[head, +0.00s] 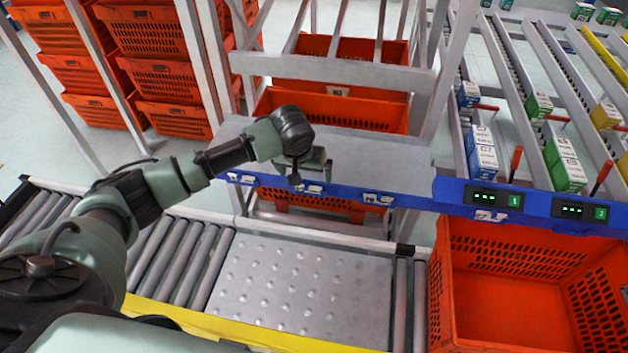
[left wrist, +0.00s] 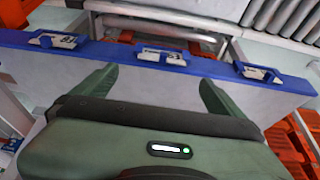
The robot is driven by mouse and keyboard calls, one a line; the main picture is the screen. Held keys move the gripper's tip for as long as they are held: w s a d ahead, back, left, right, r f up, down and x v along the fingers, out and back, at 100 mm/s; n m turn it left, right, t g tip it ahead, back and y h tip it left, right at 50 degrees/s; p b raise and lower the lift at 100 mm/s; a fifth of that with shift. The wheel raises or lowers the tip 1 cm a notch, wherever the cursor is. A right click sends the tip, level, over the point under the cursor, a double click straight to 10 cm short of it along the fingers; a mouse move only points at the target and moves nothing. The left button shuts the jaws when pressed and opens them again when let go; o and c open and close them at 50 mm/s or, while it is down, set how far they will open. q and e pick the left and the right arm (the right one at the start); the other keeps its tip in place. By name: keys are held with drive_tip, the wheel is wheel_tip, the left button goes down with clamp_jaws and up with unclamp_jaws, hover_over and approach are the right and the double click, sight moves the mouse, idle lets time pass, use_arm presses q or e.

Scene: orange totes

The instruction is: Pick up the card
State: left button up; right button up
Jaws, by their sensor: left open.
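Several small white cards with dark print sit in holders along the blue rail (head: 340,195) on the front edge of a grey shelf. One card (head: 309,188) is just below my left gripper (head: 297,176), another card (head: 240,178) is to its left, and another card (head: 378,199) is to its right. In the left wrist view my left gripper (left wrist: 157,77) is open and empty. Its fingers point at the rail, with the middle card (left wrist: 160,55) just beyond and between the fingertips. It appears apart from that card. My right gripper is not in view.
A roller conveyor (head: 170,250) with a studded plate (head: 295,285) runs below the shelf. An orange tote (head: 520,305) stands at the lower right. Sloped racks with small boxes (head: 482,150) are at the right. The grey shelf top (head: 375,155) is bare.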

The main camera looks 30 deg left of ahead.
sight(307, 184)
use_arm(q)
drive_tip(key=x, duration=0.5)
drive_tip(key=shift+s+f+p, duration=0.2)
drive_tip(key=shift+f+p, duration=0.1)
drive_tip(key=shift+w+a+f, duration=0.1)
drive_tip(key=shift+w+f, duration=0.05)
drive_tip(key=shift+f, duration=0.3)
drive_tip(key=c, duration=0.9)
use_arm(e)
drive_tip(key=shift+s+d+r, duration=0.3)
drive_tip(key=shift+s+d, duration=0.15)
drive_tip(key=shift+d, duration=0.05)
